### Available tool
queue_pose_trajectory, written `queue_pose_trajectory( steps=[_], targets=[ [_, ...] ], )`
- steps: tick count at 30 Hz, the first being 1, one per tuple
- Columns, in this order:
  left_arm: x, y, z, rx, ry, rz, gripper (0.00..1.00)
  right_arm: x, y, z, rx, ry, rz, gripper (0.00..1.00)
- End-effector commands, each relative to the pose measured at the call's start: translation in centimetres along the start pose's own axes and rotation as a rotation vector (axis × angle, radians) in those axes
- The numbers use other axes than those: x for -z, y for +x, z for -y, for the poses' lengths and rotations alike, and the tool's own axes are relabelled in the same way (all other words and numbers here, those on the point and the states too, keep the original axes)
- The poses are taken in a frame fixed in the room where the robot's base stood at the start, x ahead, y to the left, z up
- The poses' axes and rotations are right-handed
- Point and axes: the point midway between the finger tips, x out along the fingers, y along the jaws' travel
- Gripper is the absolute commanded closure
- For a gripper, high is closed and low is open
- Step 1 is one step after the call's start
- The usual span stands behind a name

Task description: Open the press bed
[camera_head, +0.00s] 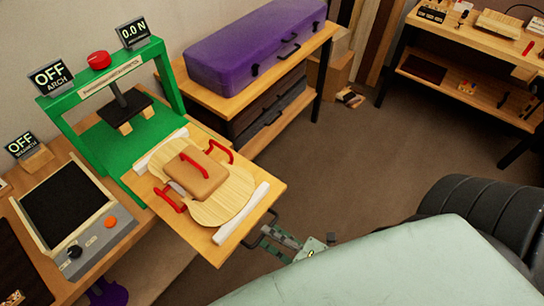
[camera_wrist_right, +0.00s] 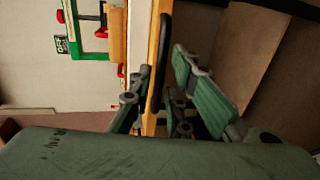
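The press bed (camera_head: 262,204) is a wooden board sticking far out of the front of the green press (camera_head: 125,143). A pale violin plate (camera_head: 236,194) lies on it under a tan block with a red handle (camera_head: 197,177). A dark bar handle (camera_head: 255,240) is on the bed's front edge; it also shows in the right wrist view (camera_wrist_right: 164,45). My right gripper (camera_head: 271,232) is at this handle. In the right wrist view its fingers (camera_wrist_right: 155,80) are apart, with the handle's end between them; contact is unclear. My left gripper is out of view.
Displays reading OFF (camera_head: 52,76) and 0.0 N (camera_head: 132,33) stand on the press. A hotplate-like unit (camera_head: 105,228) is at left. A purple case (camera_head: 250,45) lies on a shelf unit behind. The floor (camera_head: 350,150) right of the bed is clear.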

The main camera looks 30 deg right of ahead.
Motion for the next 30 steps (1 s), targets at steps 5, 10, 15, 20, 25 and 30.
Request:
queue_pose_trajectory(
  steps=[5, 10, 15, 20, 25, 30],
  targets=[
    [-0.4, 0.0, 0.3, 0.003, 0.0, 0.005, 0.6, 0.0, -0.5, 0.0, 0.001, 0.0, 0.0, 0.83],
    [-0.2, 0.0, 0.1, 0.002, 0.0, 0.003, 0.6, 0.0, -3.0, 0.1, 0.004, 0.001, 0.001, 0.83],
    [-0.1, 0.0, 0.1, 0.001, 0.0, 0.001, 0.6, 0.0, -6.8, 0.1, 0.005, 0.002, 0.001, 0.83],
    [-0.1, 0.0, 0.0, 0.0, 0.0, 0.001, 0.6, 0.0, -9.8, 0.1, 0.004, 0.001, 0.001, 0.83],
    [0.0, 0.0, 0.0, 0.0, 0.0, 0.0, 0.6, 0.0, -11.6, 0.1, 0.001, 0.0, 0.0, 0.83],
    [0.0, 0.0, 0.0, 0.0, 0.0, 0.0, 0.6, 0.0, -12.1, 0.0, 0.0, 0.0, 0.0, 0.83]
  ],
)
